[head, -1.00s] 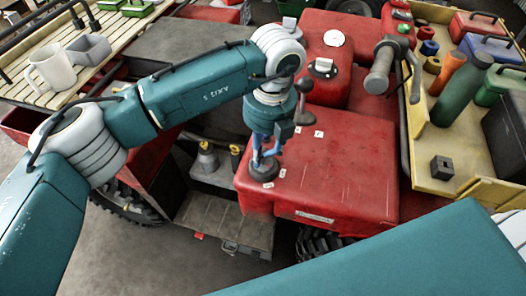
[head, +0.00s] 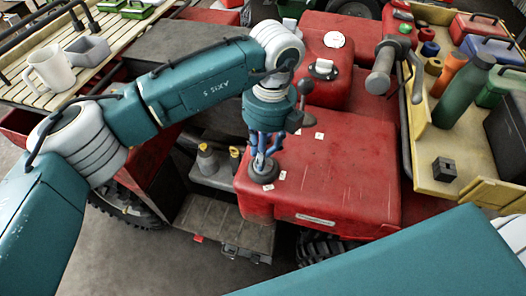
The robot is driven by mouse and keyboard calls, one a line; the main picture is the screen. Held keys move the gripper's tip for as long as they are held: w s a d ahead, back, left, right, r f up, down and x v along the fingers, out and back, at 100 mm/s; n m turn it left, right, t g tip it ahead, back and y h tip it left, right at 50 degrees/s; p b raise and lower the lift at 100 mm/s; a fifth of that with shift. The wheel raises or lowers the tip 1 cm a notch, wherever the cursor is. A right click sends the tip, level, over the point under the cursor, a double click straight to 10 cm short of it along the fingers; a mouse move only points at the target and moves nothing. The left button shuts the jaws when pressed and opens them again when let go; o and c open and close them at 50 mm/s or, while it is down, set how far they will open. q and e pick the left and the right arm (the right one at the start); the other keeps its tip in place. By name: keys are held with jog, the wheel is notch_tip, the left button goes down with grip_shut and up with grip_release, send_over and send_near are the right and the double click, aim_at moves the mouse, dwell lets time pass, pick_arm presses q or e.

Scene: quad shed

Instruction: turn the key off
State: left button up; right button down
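The key (head: 260,161) is a small pale piece standing in a dark round switch (head: 263,172) at the front left corner of the red quad body (head: 340,185). Small white labels lie around the switch. My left gripper (head: 265,151) has blue fingers and points down from above, just over the key. Its fingers look spread, with the key showing below and between them. I cannot tell whether a fingertip touches it, nor make out the key's exact angle. My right gripper is out of view; only my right arm shows at the bottom.
A dark knobbed lever (head: 304,92) stands close to the right of my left gripper. A grey handlebar grip (head: 381,66) is further right. A yellow tray (head: 440,183) with bottles and boxes lies at the right. A slatted rack (head: 38,92) with a white mug (head: 50,70) is at the left.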

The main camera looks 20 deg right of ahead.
pick_arm(q)
jog(key=shift+w, duration=0.1)
jog(key=shift+r+p, duration=1.95)
jog(key=shift+r, duration=2.05)
jog(key=shift+f, duration=0.1)
